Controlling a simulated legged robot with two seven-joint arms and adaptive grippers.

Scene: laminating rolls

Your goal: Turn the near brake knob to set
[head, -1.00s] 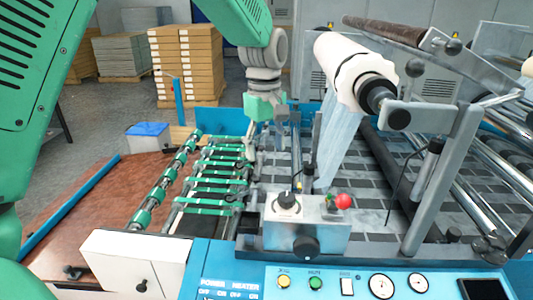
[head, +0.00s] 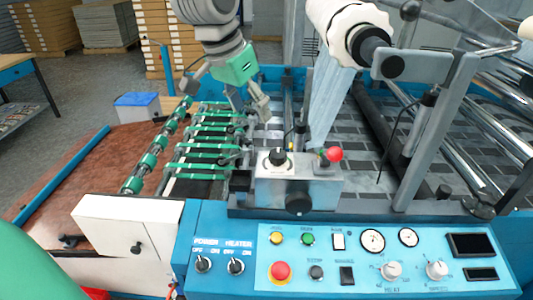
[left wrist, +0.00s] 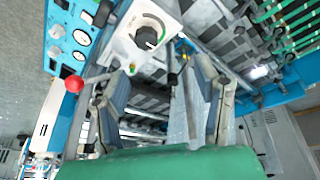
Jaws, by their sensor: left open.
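A small metal box (head: 318,192) stands on the near side of the machine. A black knob on a pale round dial (head: 278,157) sits on its top, at the left; I take this as the near brake knob. The dial knob also shows at the top of the left wrist view (left wrist: 148,36). I cannot read its marks. My left gripper (head: 228,103) is open and empty, behind and left of the box, above the green-banded rollers. In the left wrist view its spread fingers (left wrist: 162,72) point toward the box, apart from the knob. My right gripper is not in view.
A red ball handle (head: 333,154) stands beside the knob, and a black knob (head: 298,203) is on the box front. A blue control panel (head: 375,262) lies in front. A white film roll (head: 345,25) hangs above right. Green-banded rollers (head: 205,150) lie left.

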